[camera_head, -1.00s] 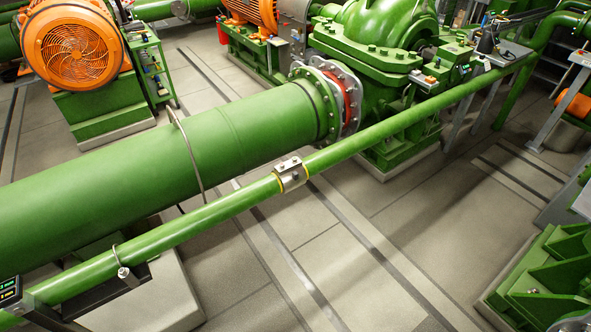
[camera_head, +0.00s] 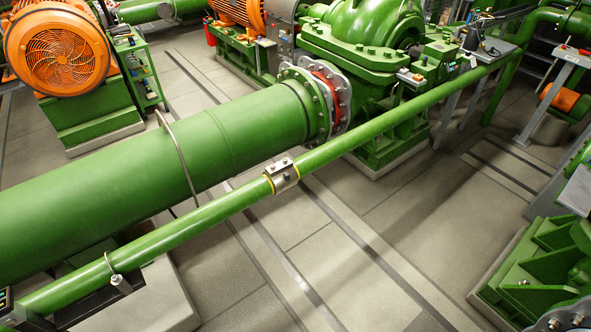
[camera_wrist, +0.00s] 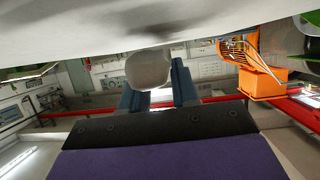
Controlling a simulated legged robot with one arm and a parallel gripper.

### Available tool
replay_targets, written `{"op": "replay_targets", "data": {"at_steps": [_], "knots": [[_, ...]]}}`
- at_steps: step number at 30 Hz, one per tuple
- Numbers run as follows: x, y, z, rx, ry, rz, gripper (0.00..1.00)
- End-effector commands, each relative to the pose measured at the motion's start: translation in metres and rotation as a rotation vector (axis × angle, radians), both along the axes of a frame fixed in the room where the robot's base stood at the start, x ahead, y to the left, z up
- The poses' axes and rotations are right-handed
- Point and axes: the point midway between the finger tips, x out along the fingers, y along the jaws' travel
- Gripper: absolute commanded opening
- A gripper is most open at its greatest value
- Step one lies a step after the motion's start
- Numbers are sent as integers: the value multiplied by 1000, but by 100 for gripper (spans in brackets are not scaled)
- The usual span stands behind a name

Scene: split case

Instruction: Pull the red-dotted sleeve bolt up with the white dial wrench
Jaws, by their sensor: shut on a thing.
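In the head view, a metal sleeve (camera_head: 283,175) with yellow edges is clamped around the thin green pipe (camera_head: 215,212). Dark bolt heads show on its top, but they are too small to make out a red dot. My gripper (camera_wrist: 158,82) is out of the head view. In the wrist view, its two blue-grey fingers are shut on a pale, rounded thing (camera_wrist: 148,68), which looks like part of the white dial wrench. No dial face shows. A large white surface fills the top of the wrist view; I cannot tell whether it belongs to the wrench.
A thick green pipe (camera_head: 90,205) runs behind the thin one to a green pump (camera_head: 365,40). An orange motor (camera_head: 60,45) stands at the upper left. A green machine part (camera_head: 545,265) is at the lower right. The grey floor (camera_head: 400,230) before the pipes is open.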

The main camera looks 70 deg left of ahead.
Motion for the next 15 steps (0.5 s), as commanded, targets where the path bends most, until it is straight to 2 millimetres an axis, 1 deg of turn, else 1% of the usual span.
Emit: {"op": "replay_targets", "data": {"at_steps": [1, 3, 12, 15], "knots": [[0, 0, 8, -1, -1, 0, 0], [0, 0, 14, 0, -2, -1, 0], [0, 0, 42, -2, -2, 1, 0], [0, 0, 48, -1, -1, 0, 0]]}}
